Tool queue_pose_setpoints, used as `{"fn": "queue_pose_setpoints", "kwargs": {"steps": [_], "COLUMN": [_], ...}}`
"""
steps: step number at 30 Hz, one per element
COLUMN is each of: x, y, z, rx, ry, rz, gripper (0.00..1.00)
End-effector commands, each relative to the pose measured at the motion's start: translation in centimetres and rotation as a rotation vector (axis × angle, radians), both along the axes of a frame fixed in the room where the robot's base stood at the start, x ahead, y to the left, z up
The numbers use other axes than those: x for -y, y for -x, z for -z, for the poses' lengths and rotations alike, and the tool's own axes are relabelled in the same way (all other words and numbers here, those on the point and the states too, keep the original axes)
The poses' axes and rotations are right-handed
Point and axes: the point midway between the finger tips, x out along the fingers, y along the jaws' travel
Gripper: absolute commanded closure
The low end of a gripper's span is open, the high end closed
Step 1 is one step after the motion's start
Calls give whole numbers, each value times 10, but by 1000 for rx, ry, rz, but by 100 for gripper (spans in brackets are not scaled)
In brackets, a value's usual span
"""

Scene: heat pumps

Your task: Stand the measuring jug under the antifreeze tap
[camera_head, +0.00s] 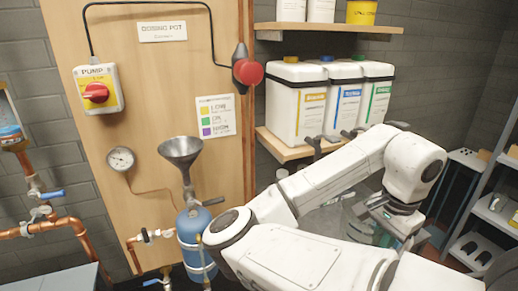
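Three white canisters stand on a wooden shelf (283,151): one with a yellow label (312,108), one with a blue label (348,105), one with a green label (379,102). Their lettering is too small to read, so I cannot tell which holds antifreeze. Dark taps (316,146) show at their lower front, partly hidden by my arm. My gripper (398,228) points down at the right, beyond my forearm. A clear, greenish vessel, perhaps the measuring jug (362,228), shows beside and behind the fingers. I cannot tell whether they grip it; my arm hides part of it.
A grey funnel (181,150) stands above a blue vessel (196,240). Copper pipes run at left. A grey rack (490,212) stands at right.

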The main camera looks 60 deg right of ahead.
Motion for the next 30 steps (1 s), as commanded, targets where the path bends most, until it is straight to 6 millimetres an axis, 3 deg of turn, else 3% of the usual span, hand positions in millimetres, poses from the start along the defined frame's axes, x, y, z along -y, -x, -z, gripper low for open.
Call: {"fn": "queue_pose_setpoints", "kwargs": {"steps": [5,16,23,30], "x": [4,-1,-24,-64], "y": [-19,-118,-180,-239], "z": [8,54,85,120], "rx": [-2,-2,-3,-2], "ry": [-1,-3,-3,-3], "rz": [-104,-598,-898,-1191], "gripper": [100,100,100,100]}}
